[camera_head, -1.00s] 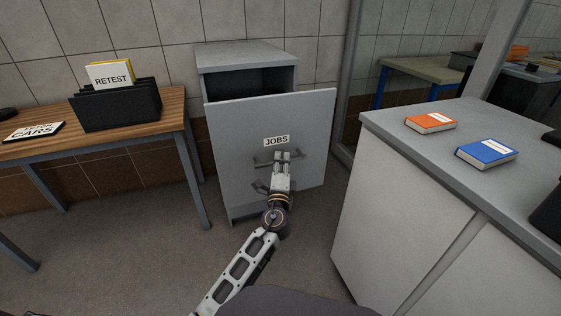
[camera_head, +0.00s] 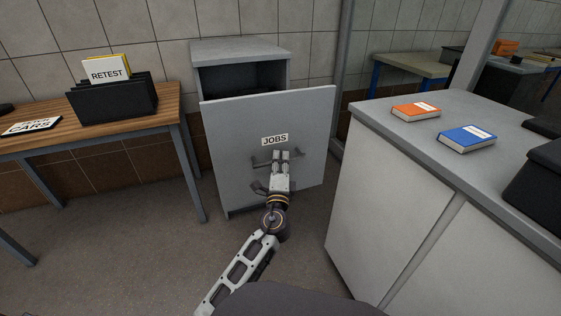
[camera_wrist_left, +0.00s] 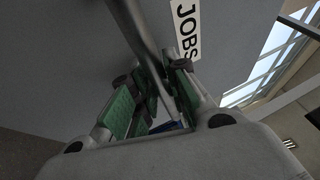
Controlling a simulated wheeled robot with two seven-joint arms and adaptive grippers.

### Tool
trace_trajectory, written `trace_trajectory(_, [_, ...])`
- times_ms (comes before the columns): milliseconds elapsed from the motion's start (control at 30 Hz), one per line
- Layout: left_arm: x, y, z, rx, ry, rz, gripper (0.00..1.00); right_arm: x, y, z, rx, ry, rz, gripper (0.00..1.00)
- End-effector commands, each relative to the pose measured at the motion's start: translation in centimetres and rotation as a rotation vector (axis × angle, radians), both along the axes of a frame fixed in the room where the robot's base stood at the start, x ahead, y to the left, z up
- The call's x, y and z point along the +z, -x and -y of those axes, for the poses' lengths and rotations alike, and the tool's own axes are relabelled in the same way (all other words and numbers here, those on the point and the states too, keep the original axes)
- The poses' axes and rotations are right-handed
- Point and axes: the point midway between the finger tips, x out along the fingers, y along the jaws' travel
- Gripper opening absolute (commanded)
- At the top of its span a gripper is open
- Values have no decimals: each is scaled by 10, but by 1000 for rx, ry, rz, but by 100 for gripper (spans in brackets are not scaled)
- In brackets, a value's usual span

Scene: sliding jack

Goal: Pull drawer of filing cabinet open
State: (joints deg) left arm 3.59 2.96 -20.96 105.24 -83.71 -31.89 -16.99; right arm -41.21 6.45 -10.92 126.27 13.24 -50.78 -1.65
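The grey filing cabinet (camera_head: 240,50) stands against the tiled wall. Its drawer front (camera_head: 225,140), labelled JOBS, stands out from the cabinet body, and a dark opening shows behind its top edge. A horizontal bar handle (camera_head: 260,163) sits below the label. My left gripper (camera_head: 281,154) is at the handle's middle. In the left wrist view, the handle bar (camera_wrist_left: 143,40) passes between the green finger pads of my left gripper (camera_wrist_left: 160,88), which look closed around it. The exact pad contact is partly hidden. My right gripper is not in view.
A wooden table (camera_head: 180,110) with a black file holder (camera_head: 112,100) stands left. A grey counter (camera_head: 400,140) with an orange book (camera_head: 416,111) and a blue book (camera_head: 467,138) stands close on the right. Floor is free between them.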

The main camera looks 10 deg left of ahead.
Motion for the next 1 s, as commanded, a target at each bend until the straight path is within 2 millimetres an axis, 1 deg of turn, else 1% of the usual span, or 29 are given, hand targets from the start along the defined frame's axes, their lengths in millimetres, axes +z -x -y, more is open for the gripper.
trace_trajectory(33, [0, 0, 0, 0, 0, 0, 27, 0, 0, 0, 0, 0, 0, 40])
trace_trajectory(100, [0, 0, 0, 0, 0, 0, 35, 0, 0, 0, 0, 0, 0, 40])
trace_trajectory(567, [4, 0, 0, 0, 1, 2, 35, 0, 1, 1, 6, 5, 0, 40])
trace_trajectory(767, [15, 0, 0, 0, 1, 3, 35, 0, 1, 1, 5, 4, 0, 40])
trace_trajectory(867, [24, 0, 0, 0, 1, 4, 35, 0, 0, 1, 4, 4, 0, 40])
trace_trajectory(1000, [41, 0, 0, 0, 3, 9, 35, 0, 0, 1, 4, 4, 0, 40])
